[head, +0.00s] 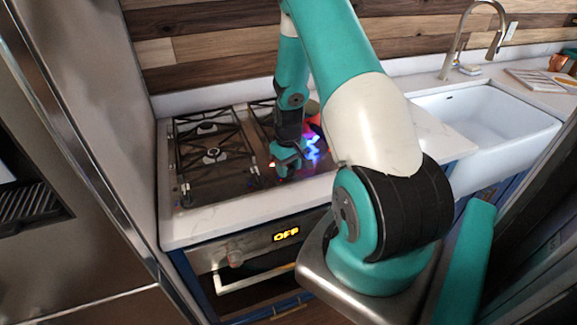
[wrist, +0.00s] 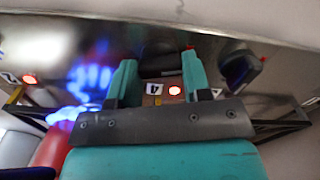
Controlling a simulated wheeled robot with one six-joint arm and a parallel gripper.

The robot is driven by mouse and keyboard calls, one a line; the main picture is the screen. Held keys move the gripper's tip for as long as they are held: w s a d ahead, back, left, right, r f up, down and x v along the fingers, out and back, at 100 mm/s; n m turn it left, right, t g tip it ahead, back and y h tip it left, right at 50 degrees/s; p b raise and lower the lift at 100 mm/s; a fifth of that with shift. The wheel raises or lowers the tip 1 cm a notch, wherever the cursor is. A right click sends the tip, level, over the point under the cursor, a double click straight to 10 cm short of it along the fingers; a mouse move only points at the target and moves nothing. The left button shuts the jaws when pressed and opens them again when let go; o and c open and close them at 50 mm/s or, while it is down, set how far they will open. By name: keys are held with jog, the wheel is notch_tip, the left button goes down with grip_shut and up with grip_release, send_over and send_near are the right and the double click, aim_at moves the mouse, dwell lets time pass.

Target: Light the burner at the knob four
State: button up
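Knob four (wrist: 160,62) is a dark knob on the steel cooktop, with a label "4" (wrist: 154,88) and a lit red light (wrist: 175,90) beside it in the wrist view. My gripper (wrist: 160,70) has its two teal fingers apart, one at each side of the knob; I cannot tell whether they touch it. In the head view my gripper (head: 288,160) is low over the front right of the cooktop (head: 205,190) and hides the knob. A bright blue, flame-like glow (head: 312,148) shows just right of it, also in the wrist view (wrist: 85,80); its burner is unclear.
Another dark knob (wrist: 240,70) is right of my fingers in the wrist view. A red thing (wrist: 50,150), partly cut off, is at lower left. Black grates (head: 212,150) cover the left burners. The oven display (head: 286,235) reads OFF. A white sink (head: 490,125) is at right.

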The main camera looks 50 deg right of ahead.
jog(key=shift+m, duration=0.4)
jog(key=m+b, duration=0.1)
jog(key=m, duration=0.1)
jog(key=shift+m+b, duration=0.3)
jog(key=shift+m, duration=0.1)
jog(key=m+b, duration=0.1)
jog(key=m, duration=0.2)
jog(key=shift+m, duration=0.4)
jog(key=m+b, duration=0.1)
jog(key=m, duration=0.2)
jog(key=shift+d+m+b, duration=0.1)
jog(key=shift+m+b, duration=0.3)
jog(key=shift+m, duration=1.6)
jog(key=o, duration=0.9)
